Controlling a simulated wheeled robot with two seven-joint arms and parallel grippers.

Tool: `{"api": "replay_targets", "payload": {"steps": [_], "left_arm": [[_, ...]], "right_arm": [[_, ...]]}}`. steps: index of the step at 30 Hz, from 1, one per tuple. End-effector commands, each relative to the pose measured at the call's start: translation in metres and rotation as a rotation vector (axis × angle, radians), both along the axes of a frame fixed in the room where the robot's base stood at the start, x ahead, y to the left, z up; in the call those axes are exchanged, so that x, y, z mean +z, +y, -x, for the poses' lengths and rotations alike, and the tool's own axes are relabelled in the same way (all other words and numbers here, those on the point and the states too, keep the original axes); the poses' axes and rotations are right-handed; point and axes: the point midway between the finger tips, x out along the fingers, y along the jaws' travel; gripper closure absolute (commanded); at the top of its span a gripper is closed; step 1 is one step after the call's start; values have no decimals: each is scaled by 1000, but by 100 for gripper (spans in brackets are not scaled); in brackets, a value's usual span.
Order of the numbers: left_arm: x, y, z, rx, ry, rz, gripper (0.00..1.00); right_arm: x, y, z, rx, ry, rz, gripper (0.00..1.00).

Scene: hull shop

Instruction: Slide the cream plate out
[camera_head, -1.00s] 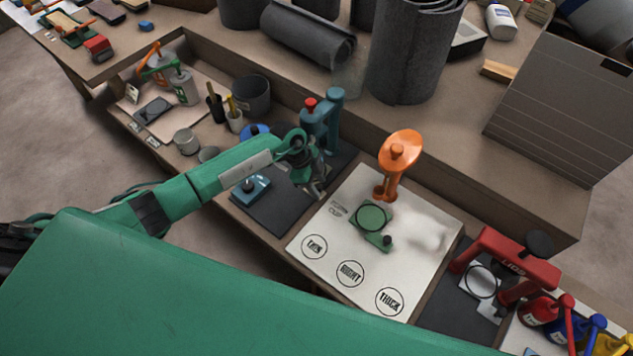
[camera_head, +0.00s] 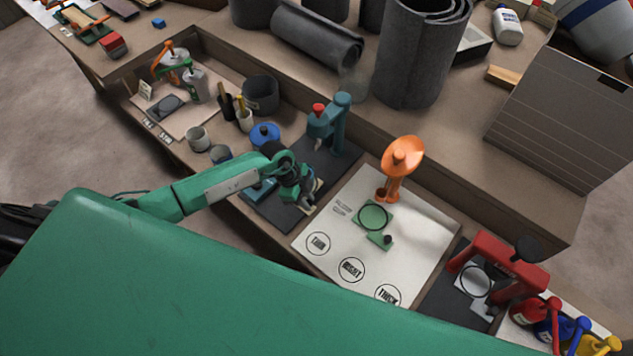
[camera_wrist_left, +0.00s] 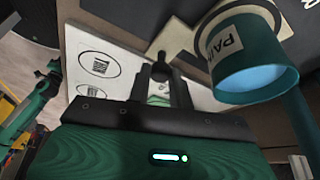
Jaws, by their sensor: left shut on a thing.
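The cream plate (camera_wrist_left: 178,38) is a flat pale piece under the teal paint stand (camera_wrist_left: 243,55) in the left wrist view. Its narrow end reaches a dark knob (camera_wrist_left: 160,72) between my left fingers. In the head view only a small pale bit of the plate (camera_head: 318,185) shows beside my left gripper (camera_head: 307,203), over the dark mat (camera_head: 275,212) by the teal stand (camera_head: 328,125). My left gripper (camera_wrist_left: 160,90) is shut on the plate's knob end. My right gripper is not in view.
A white board (camera_head: 335,265) with printed circles, green pieces and an orange stand (camera_head: 400,160) lies right of my left gripper. A red press (camera_head: 500,270) stands at the far right.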

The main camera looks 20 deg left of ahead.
Motion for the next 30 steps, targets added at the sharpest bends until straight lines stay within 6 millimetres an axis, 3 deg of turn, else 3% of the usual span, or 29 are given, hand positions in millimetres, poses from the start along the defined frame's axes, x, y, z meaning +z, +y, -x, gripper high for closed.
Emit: {"api": "replay_targets", "payload": {"steps": [1, 12, 25, 26, 28, 30], "left_arm": [[5, 5, 11, 0, 5, -3, 100], [3, 25, 67, 0, 3, -3, 100], [0, 28, 76, -1, 5, -4, 100], [-1, 28, 76, -1, 5, -4, 75], [0, 28, 76, -1, 5, -4, 61], [0, 28, 75, -1, 4, -3, 58]], "right_arm": [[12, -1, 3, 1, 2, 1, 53], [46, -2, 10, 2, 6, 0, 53], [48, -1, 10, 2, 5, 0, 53], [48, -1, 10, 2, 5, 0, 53], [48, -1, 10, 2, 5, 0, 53], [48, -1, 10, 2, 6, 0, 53]]}}
